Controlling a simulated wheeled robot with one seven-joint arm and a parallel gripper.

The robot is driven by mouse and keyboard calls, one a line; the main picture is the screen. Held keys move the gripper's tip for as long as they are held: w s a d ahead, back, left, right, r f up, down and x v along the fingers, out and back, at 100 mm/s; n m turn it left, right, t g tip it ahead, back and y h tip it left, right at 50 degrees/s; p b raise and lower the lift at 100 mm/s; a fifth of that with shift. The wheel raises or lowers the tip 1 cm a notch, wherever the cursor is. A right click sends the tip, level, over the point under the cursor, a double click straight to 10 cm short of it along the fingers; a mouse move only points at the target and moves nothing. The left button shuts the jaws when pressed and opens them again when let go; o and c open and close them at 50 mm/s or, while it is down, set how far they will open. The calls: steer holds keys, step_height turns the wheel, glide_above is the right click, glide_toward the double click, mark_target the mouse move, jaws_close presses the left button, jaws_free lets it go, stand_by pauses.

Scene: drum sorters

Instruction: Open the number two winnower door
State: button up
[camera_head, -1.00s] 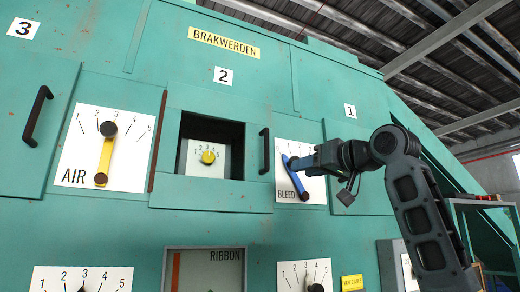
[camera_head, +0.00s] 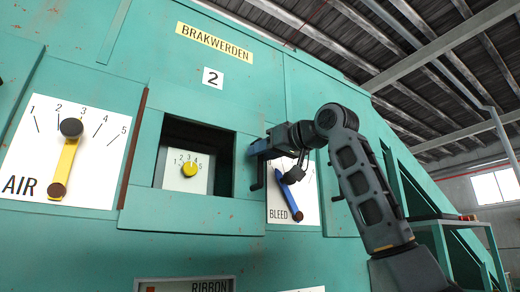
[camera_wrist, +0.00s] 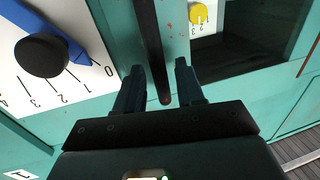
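The number two door (camera_head: 145,150) is a teal frame around a square opening, under the "2" label (camera_head: 213,78). A brown strip (camera_head: 132,150) runs along its left side. It looks flush with the machine's face. Its dark upright bar handle (camera_head: 258,178) is at the right side and shows in the wrist view (camera_wrist: 150,45). My gripper (camera_head: 254,150) is at the handle. In the wrist view my gripper (camera_wrist: 160,85) has its fingers apart, one on each side of the bar, with visible gaps. My gripper partly hides the handle's top in the head view.
A dial with a yellow knob (camera_head: 189,169) sits inside the opening. The BLEED dial's blue lever (camera_head: 290,200) is just right of the handle, close to my wrist. The AIR dial's yellow lever (camera_head: 64,165) is at the left.

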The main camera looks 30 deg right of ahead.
steer(key=shift+w+a, duration=0.1)
steer(key=shift+w, duration=0.5)
jaws_close()
